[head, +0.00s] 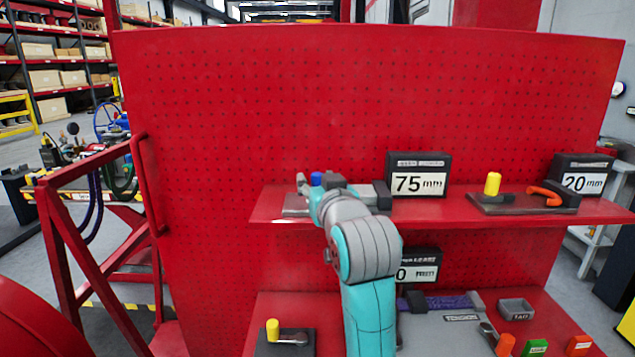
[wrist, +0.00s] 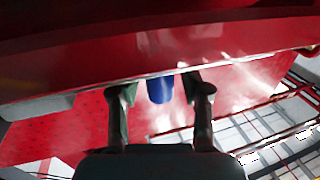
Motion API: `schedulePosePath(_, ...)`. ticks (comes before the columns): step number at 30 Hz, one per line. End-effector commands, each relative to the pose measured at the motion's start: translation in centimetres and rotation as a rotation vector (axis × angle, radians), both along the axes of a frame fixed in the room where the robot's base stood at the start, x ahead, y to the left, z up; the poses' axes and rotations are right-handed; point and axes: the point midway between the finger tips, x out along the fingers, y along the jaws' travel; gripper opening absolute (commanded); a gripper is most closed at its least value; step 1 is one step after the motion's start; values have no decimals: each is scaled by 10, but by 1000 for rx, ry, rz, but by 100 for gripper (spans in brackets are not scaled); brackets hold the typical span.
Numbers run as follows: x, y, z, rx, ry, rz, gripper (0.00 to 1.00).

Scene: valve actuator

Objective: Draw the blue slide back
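The blue slide shows as a small blue knob (head: 316,179) at the left end of the upper red shelf, beside the 75 mm sign. In the wrist view it is a blue cylinder (wrist: 160,89) between the two dark fingers of my gripper (wrist: 158,84). The fingers are apart, with a visible gap on each side of the cylinder, so my gripper is open around or just short of it. In the head view my grey and teal arm hides most of the gripper and part of the slide's mount.
The 75 mm sign (head: 420,175) stands right of my arm on the upper shelf (head: 440,210). A yellow knob (head: 492,184) and an orange lever (head: 546,196) are farther right. The lower shelf holds another yellow knob (head: 273,330) and several small bins. A red perforated panel stands behind.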

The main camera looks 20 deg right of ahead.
Motion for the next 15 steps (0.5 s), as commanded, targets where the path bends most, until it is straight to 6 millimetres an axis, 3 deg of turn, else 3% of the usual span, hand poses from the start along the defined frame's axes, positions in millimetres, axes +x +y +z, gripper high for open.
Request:
schedulePosePath(1,0,0,0,0,0,0,29)
schedulePosePath(4,0,0,0,0,0,0,4)
schedulePosePath(5,0,0,0,0,0,0,0)
schedulePosePath(11,0,1,0,0,0,0,0)
schedulePosePath(15,3,11,0,0,0,2,0)
